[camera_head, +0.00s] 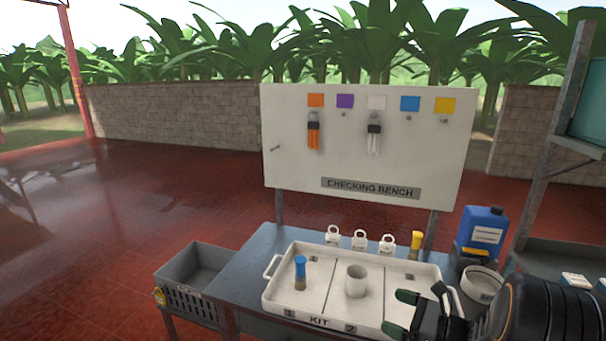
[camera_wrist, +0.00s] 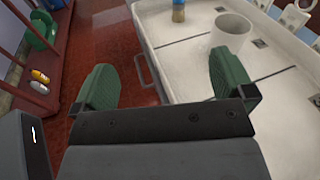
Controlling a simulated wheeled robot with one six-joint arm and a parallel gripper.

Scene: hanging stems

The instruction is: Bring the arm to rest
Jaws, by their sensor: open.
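My gripper (camera_head: 416,304) is at the lower right of the head view, over the right front part of the white kit tray (camera_head: 274,297). In the wrist view my gripper (camera_wrist: 165,90) shows two green fingers spread wide apart with nothing between them. The tray (camera_wrist: 275,112) fills the right of the wrist view, and its handle lies beyond the gap between the fingers. A white cup (camera_head: 356,280) stands in the tray's middle section. A blue-capped vial (camera_head: 300,272) stands in its left section.
The tray sits on a blue-grey bench (camera_head: 258,245) with several white tags and a yellow-capped vial (camera_head: 416,245) behind it. A blue jug (camera_head: 482,232) and a white tub (camera_head: 481,284) stand at right. A grey crate (camera_head: 196,270) is at left. The checking board (camera_head: 365,150) stands behind.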

